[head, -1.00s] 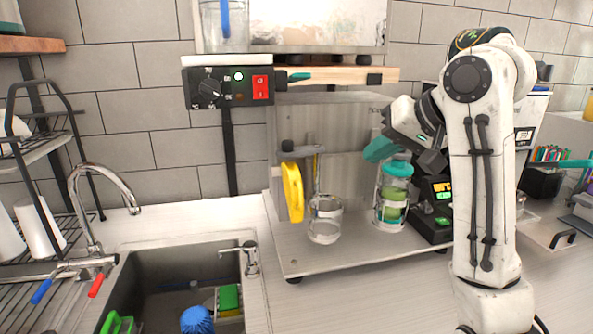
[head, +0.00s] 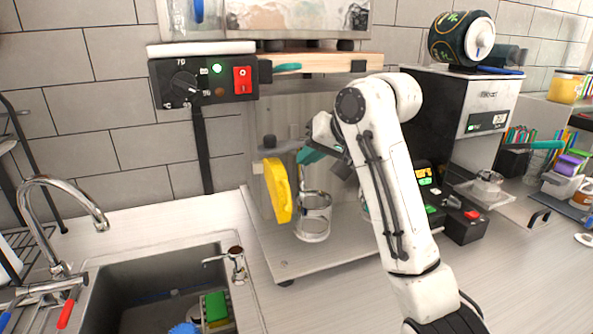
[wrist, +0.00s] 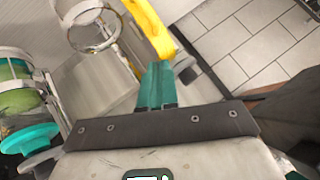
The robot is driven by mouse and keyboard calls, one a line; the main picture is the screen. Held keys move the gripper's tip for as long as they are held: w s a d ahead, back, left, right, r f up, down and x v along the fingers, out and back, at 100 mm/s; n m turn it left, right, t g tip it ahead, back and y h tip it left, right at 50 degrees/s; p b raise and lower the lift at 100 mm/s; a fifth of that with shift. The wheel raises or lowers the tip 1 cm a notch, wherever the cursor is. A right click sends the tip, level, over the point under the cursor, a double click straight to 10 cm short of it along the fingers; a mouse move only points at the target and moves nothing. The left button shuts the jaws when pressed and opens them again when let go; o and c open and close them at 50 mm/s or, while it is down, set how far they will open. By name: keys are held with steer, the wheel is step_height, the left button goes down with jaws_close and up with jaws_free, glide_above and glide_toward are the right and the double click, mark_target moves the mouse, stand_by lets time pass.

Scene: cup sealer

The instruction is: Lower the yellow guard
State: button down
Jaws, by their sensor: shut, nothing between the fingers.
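The yellow guard (head: 277,190) is a curved yellow piece standing upright at the left of the metal machine. It also shows in the wrist view (wrist: 148,25) at the top centre. My gripper (head: 306,156) has teal fingers and is just right of the guard's upper part. In the wrist view the shut, empty fingers (wrist: 156,84) point at the near end of the guard. I cannot tell whether they touch it. The guard's mount is partly hidden.
A clear glass cup (head: 313,217) stands on the machine's metal base (head: 300,258), right of the guard. A jar with a teal lid (wrist: 28,138) is at the left in the wrist view. The sink (head: 145,285) is at the left. A control box (head: 203,82) hangs above.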

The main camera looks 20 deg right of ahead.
mark_target(278, 181)
steer(key=shift+w+a+f+p, duration=0.15)
steer(key=shift+a+f, duration=0.25)
steer(key=shift+f, duration=0.35)
steer(key=shift+w+a+f+p, duration=0.1)
steer(key=shift+a+f+p, duration=0.2)
steer(key=shift+f, duration=0.4)
steer(key=shift+w+a+f+p, duration=0.1)
steer(key=shift+a+f, duration=0.35)
steer(key=shift+f, duration=0.3)
